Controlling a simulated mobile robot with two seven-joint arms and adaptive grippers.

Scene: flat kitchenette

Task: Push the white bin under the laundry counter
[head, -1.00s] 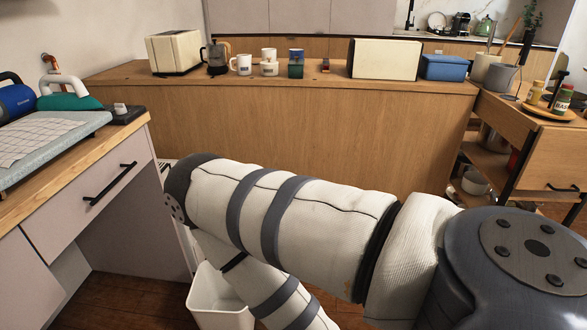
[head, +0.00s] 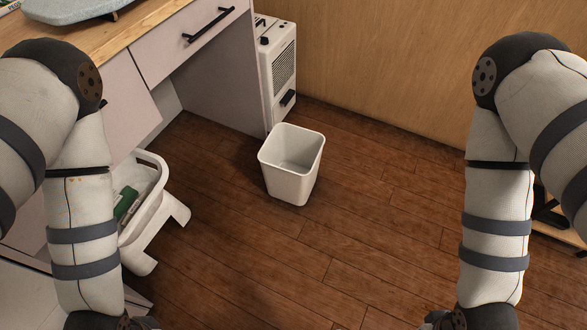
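The white bin (head: 292,182) stands upright and looks empty on the wooden floor, in the middle of the head view. It is to the right of the laundry counter (head: 152,25), outside the open space under its drawer. The counter is at the upper left, with a wooden top and pale fronts. My arms come down on the left and right sides of the view, both well apart from the bin. Only dark wrist parts show at the bottom edge; the fingers of both grippers are out of view.
A white heater-like unit (head: 278,68) stands behind the bin, beside the counter's end. Wooden panelling (head: 390,55) closes the back. Floor before and right of the bin is clear.

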